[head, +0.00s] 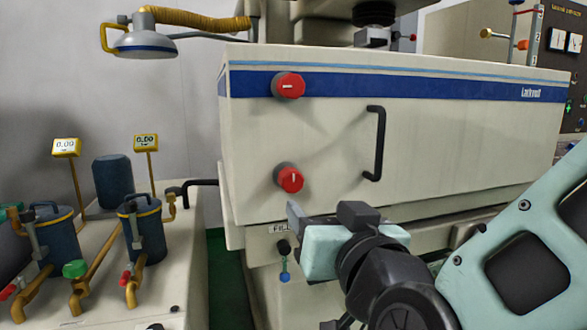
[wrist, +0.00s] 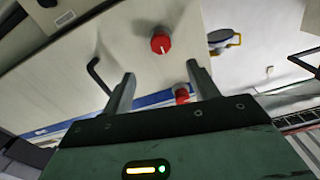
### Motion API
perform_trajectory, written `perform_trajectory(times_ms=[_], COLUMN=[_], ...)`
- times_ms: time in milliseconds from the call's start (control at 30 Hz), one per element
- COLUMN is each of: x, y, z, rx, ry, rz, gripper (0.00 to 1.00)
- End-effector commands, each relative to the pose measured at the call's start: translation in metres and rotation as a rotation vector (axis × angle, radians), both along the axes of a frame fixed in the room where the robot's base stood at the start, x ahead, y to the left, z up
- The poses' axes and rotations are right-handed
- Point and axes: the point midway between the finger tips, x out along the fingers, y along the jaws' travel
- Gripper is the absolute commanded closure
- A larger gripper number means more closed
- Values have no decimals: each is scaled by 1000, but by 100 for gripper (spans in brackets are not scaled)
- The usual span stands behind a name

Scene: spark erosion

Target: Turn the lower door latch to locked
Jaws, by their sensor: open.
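The lower door latch (head: 291,180) is a round red knob on the left side of the cream door, and its white mark stands upright. In the wrist view the lower latch (wrist: 160,43) is just beyond the fingertips, between their lines. The upper latch (head: 290,86) is a like red knob on the blue band, with its mark lying level. My gripper (head: 320,212) is open and empty, in front of and below the lower latch. Its two fingers (wrist: 161,72) are spread apart.
A black door handle (head: 376,143) stands out right of the latches. A blue-and-white lamp (head: 145,43) on a yellow arm hangs upper left. A bench with blue canisters (head: 145,230) and yellow pipes is at the left. A blue-tipped lever (head: 284,265) sits below the door.

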Motion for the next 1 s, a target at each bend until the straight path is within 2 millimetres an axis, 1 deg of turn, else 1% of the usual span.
perform_trajectory(times_ms=[33, 367, 433, 700, 800, 1000], x=[4, 25, 39, 93, 109, 130], y=[1, 7, 11, 26, 31, 37], z=[6, 5, 2, 1, 1, 0], rx=[-5, -3, 1, 2, 1, 1], ry=[3, 4, 0, 1, 0, 1], rz=[-2, 1, -1, -1, 1, 1], gripper=[41, 41, 41, 41, 41, 41])
